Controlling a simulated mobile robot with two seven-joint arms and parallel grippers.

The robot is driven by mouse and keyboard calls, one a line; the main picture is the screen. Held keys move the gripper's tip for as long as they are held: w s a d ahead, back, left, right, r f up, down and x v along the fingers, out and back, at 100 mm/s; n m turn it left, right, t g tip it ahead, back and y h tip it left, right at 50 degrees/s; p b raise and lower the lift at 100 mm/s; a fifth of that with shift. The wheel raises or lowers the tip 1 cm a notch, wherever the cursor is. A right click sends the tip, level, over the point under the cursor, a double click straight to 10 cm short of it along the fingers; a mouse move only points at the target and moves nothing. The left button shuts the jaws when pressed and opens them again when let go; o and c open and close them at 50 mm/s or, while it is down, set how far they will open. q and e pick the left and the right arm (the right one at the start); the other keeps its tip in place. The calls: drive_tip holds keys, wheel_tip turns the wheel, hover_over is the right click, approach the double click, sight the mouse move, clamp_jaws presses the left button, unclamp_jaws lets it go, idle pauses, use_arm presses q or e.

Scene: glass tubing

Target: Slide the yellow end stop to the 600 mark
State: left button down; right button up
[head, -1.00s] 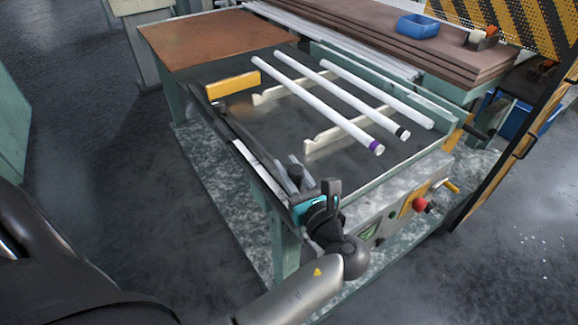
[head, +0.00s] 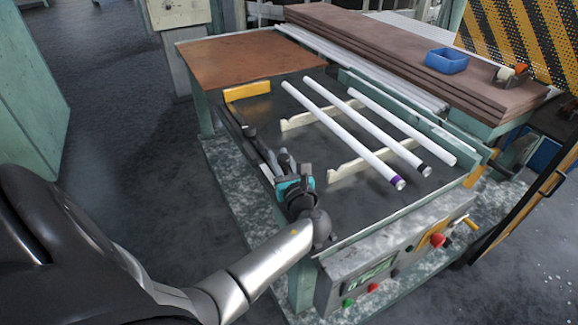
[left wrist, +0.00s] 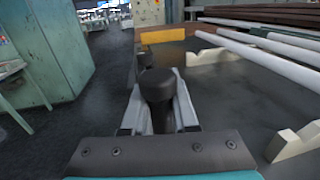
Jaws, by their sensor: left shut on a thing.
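The yellow end stop (head: 247,91) sits across the far left of the dark table, on the dark rail along the left edge. It also shows in the left wrist view (left wrist: 168,34), beyond my gripper. My left gripper (head: 284,161) is at the near part of that rail. In the left wrist view its two pale fingers (left wrist: 158,112) are shut on an upright black knob (left wrist: 157,84). A dark bar (head: 257,140) runs from near the gripper toward the end stop. No mark numbers are legible. My right gripper is not in view.
Three white tubes (head: 340,130) lie across cream notched supports (head: 348,168), right of the rail. A control panel (head: 375,272) with buttons fronts the table. Brown boards (head: 400,65) and a blue bin (head: 446,61) are behind. A green cabinet (head: 35,100) stands left, with open floor between.

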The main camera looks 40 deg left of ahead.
use_arm(q)
drive_tip(key=shift+w+a+r, duration=0.15)
drive_tip(key=shift+a+r, duration=0.15)
drive_tip(key=shift+r, duration=0.25)
drive_tip(key=c, duration=1)
unclamp_jaws()
drive_tip(key=shift+c, duration=0.2)
drive_tip(key=o, duration=0.4)
drive_tip(key=shift+f, duration=0.25)
drive_tip(key=shift+c, duration=0.2)
drive_tip(key=shift+s+d+f, duration=0.15)
drive_tip(key=shift+s+d, duration=0.1)
drive_tip(key=shift+d, duration=0.15)
drive_tip(key=p+v, duration=0.1)
drive_tip(key=v, duration=1.3)
drive_tip(key=shift+d, duration=0.2)
